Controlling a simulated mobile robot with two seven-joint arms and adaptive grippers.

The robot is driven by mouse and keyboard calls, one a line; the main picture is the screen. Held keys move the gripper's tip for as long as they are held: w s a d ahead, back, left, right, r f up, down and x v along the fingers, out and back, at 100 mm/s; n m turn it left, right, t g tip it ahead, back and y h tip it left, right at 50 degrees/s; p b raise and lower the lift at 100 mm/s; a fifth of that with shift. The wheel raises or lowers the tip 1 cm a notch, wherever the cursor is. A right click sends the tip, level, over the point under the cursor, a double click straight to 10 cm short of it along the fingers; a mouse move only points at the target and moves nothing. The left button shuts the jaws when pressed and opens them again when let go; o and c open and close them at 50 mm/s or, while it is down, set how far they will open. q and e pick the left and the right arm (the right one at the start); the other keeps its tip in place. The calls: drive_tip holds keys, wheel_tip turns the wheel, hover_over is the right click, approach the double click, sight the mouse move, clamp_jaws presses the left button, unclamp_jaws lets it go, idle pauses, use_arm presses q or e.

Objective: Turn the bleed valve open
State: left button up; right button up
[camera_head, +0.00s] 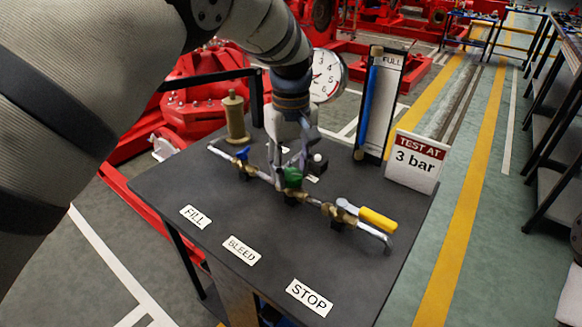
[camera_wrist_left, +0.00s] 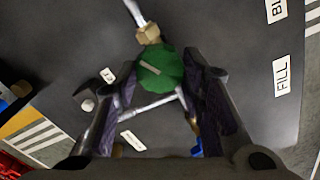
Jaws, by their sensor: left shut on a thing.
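The bleed valve is a green knob (camera_head: 292,176) on the brass-and-steel pipe line across the dark table, behind the BLEED label (camera_head: 241,250). In the left wrist view the green knob (camera_wrist_left: 172,72) has a pale slanted mark on its top. My left gripper (camera_head: 287,168) points down from above and is shut on this knob. Its two dark fingers stand on either side of the knob in the left wrist view (camera_wrist_left: 160,84). The fingers partly hide the knob in the head view. My right gripper is not in view.
A blue-handled valve (camera_head: 243,154) sits left of the knob and a yellow-handled lever (camera_head: 378,219) to its right. Behind stand a brass cylinder (camera_head: 235,117), a round gauge (camera_head: 328,75), a blue level tube (camera_head: 374,105) and a "TEST AT 3 bar" sign (camera_head: 415,162). The table's front is clear except for labels.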

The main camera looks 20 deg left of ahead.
sight(291, 173)
use_arm(q)
drive_tip(key=shift+f, duration=0.15)
drive_tip(key=o, duration=1.1)
drive_tip(key=shift+o, duration=0.2)
wheel_tip(291, 173, up, 12)
